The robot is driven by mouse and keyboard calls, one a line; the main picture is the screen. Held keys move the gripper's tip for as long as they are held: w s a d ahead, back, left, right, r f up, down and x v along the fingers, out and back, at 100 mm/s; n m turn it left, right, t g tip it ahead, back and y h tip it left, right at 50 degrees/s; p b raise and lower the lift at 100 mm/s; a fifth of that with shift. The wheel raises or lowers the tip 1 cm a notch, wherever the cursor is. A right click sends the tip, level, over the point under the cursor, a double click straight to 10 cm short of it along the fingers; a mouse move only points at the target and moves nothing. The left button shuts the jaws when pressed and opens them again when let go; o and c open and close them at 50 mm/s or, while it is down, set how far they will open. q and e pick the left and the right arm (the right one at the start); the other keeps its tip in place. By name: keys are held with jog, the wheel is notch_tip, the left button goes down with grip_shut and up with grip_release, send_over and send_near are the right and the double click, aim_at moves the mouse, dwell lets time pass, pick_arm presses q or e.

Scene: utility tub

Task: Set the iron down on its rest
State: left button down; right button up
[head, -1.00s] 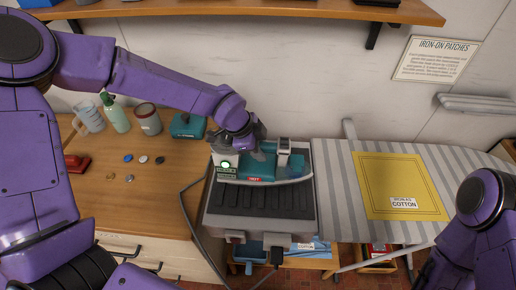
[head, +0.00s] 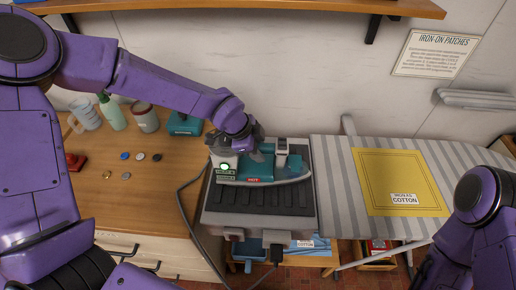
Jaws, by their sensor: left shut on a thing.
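A teal iron (head: 262,172) with a red "HOT" label lies flat, sole down, over the back part of the dark ribbed iron rest (head: 258,199). I cannot tell whether its sole touches the rest. My left gripper (head: 250,150) is shut on the iron's handle from above; the fingertips are partly hidden. A grey cord (head: 183,205) runs from the iron's left end down past the rest. My right arm shows at the lower right, but its gripper is out of view.
The striped ironing board (head: 330,190) with a yellow cloth (head: 398,182) is right of the rest. The wooden counter (head: 150,205) at left holds buttons, a red thing (head: 75,161), a jug (head: 86,114), a green bottle (head: 111,112), a mug (head: 145,117) and a teal box (head: 185,124). A shelf overhangs the back.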

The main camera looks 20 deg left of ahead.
pick_arm(q)
jog(key=c, duration=0.7)
grip_release()
jog(key=shift+o, duration=0.2)
jog(key=shift+s, duration=0.15)
jog(key=shift+a+r, duration=0.1)
jog(key=shift+r, duration=0.15)
jog(key=b+v, duration=0.2)
jog(key=v, duration=0.8)
